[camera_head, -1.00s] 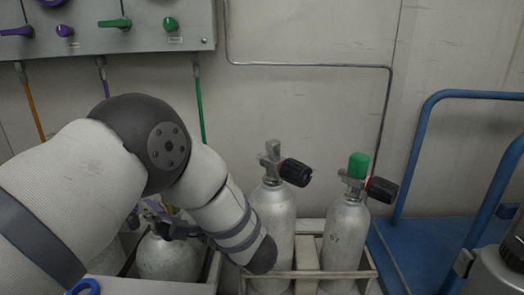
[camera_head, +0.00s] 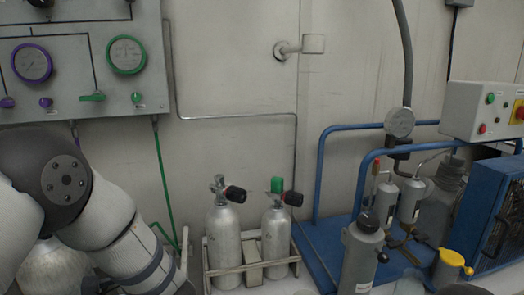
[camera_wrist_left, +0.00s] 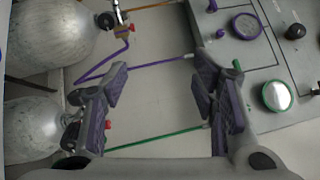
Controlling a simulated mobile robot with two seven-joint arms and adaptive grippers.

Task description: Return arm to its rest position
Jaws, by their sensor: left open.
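My left arm (camera_head: 80,205) comes in from the left in the head view, bent at a dark elbow joint, with its lower part running down to the bottom edge. Its gripper is out of the head view. In the left wrist view my left gripper (camera_wrist_left: 160,88) is open and empty, with its purple-padded fingers wide apart. Between and beyond the fingers are a bare wall, a purple hose (camera_wrist_left: 150,65) and a green hose (camera_wrist_left: 155,138). No finger visibly holds anything. My right arm and right gripper are not in view.
The grey gauge panel (camera_head: 75,75) hangs on the wall above my left arm. Two cylinders (camera_head: 224,240) stand in a rack right of the arm. A blue compressor frame (camera_head: 318,235) fills the right side.

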